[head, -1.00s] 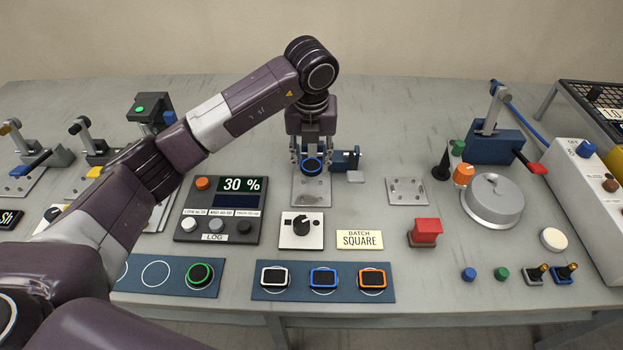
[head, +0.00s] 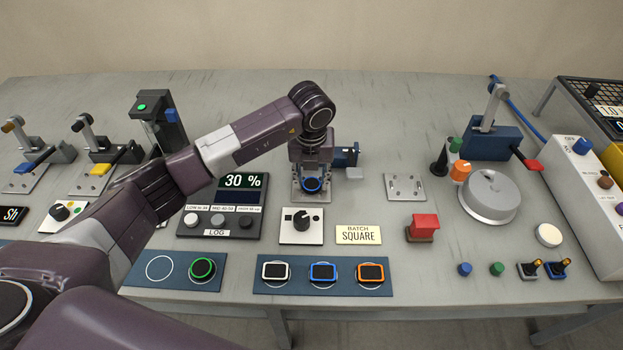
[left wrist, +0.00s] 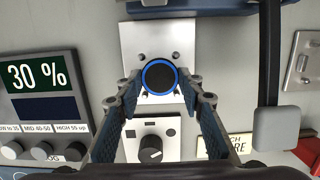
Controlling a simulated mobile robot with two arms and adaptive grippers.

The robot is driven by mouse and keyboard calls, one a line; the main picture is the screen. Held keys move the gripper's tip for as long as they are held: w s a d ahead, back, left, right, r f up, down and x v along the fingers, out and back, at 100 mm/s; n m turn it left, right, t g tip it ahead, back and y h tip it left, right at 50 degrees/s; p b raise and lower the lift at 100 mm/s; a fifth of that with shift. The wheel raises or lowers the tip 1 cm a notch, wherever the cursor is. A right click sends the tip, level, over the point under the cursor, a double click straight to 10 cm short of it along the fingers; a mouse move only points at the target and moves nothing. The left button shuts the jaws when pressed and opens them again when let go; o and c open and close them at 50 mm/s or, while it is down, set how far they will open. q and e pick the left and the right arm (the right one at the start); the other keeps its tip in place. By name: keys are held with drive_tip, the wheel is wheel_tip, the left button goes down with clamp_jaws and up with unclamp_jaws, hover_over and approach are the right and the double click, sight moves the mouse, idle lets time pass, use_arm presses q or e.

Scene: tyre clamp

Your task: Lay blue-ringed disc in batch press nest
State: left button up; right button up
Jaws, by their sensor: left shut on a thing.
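The blue-ringed disc (head: 312,184) is dark with a bright blue rim. My left gripper (head: 312,183) is shut on it, low over a metal plate (head: 298,198) of the press with a blue body (head: 345,158). In the left wrist view the disc (left wrist: 160,77) sits between the fingertips of the left gripper (left wrist: 160,80), with the plate (left wrist: 158,40) behind it. The disc covers part of the plate, so I cannot tell whether it touches. The nest itself is not clearly visible. My right gripper is not in view.
A knob panel (head: 302,226) and a "BATCH SQUARE" sign (head: 358,235) lie in front of the plate. A display box reading 30 % (head: 222,207) stands left. A blue mat (head: 262,288) with ringed square pieces lies at the front. A grey lever end (left wrist: 277,128) hangs right of the gripper.

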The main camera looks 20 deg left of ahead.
sight(311, 190)
use_arm(q)
drive_tip(key=o, duration=1.1)
drive_tip(key=shift+o, duration=0.2)
drive_tip(key=shift+r, duration=0.35)
wheel_tip(311, 190, up, 11)
drive_tip(key=s+b, duration=0.1)
drive_tip(key=b, duration=0.2)
drive_tip(key=shift+s+d+r, duration=0.2)
drive_tip(key=shift+s, duration=0.2)
